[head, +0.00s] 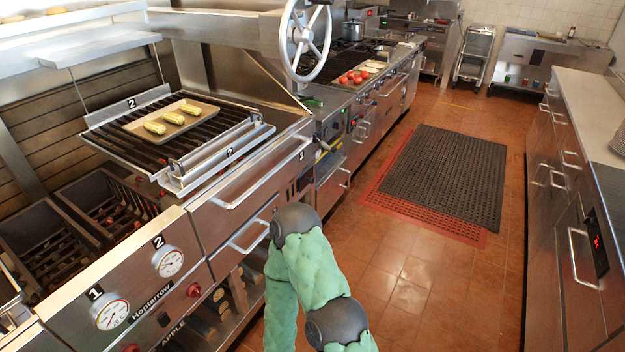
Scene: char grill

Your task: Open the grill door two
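A steel grill (140,268) fills the left side of the head view. A "2" label (158,242) sits above a round gauge (169,262) on its front panel. To the right are an upper front panel (225,225) with a bar handle (262,177) and a lower panel with another bar handle (257,232). Both look closed. A raised grate (100,135) also carries "2" labels. One of my green arms is bent in front of the lower front. Neither gripper shows.
Corn lies on a tray (188,108) on the grate. A handwheel (305,40) hangs above the grill's right end. Tomatoes (355,76) lie on the counter beyond. A dark mat (445,175) covers part of the open aisle, and cabinets (550,190) line the right.

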